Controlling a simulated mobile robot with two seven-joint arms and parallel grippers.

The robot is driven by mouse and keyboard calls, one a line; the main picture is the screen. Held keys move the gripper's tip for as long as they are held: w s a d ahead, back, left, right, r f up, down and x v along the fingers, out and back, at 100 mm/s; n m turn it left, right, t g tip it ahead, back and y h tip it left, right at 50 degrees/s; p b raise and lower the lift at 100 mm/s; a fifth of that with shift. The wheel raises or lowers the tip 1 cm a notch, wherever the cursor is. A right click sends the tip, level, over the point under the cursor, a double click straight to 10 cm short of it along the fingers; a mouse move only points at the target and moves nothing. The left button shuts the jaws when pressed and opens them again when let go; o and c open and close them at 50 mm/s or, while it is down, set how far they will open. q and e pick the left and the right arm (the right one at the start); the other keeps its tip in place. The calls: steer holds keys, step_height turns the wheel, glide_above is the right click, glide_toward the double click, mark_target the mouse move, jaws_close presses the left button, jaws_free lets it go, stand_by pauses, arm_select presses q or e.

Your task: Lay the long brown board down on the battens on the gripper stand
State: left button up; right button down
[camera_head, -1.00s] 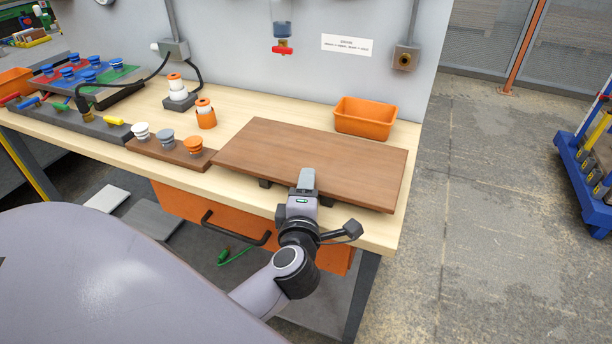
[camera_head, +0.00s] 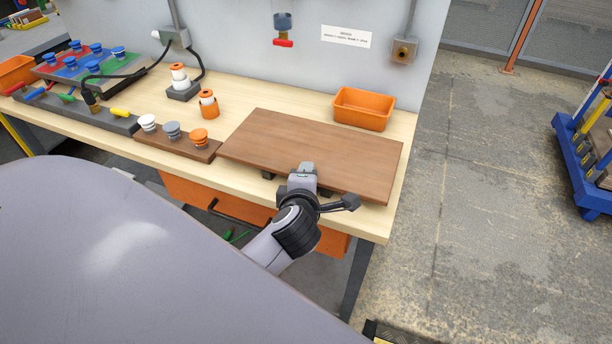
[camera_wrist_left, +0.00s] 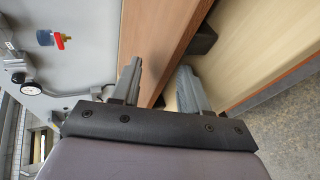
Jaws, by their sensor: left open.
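The long brown board (camera_head: 320,150) lies flat near the front right of the workbench, on short dark battens that show under its front edge (camera_head: 268,176). In the left wrist view the board (camera_wrist_left: 150,30) runs up past the fingers, with a dark batten (camera_wrist_left: 203,42) against its underside. My left gripper (camera_head: 304,172) is at the board's front edge. Its two fingers (camera_wrist_left: 160,85) are apart, one over the board's top face and one on the underside. Contact with the board cannot be told. The right gripper is not in view.
A brown block with three knobs (camera_head: 178,146) stands just left of the board. An orange bin (camera_head: 363,108) stands behind it, and an orange-and-white stacked piece (camera_head: 208,103) stands behind its left end. The workbench (camera_head: 398,185) ends close to the board's front and right.

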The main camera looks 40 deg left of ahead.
arm_select(q)
steer(key=g+h, duration=0.1)
steer(key=g, duration=0.1)
steer(key=g+h, duration=0.1)
steer(key=shift+s+d+r+g, duration=0.1)
steer(key=shift+d+r+g, duration=0.05)
steer(key=shift+r+g, duration=0.25)
steer(key=shift+s+g+h, duration=0.15)
steer(key=shift+g+h, duration=0.45)
steer(key=shift+g, duration=0.3)
steer(key=shift+s+d+r, duration=0.3)
steer(key=shift+s+d, duration=0.1)
steer(key=shift+s, duration=0.3)
steer(key=shift+s+d+r, duration=0.3)
steer(key=shift+s+d, duration=0.1)
steer(key=shift+s, duration=0.25)
steer(key=o, duration=0.6)
steer(key=shift+c, duration=0.2)
steer(key=shift+r, duration=0.1)
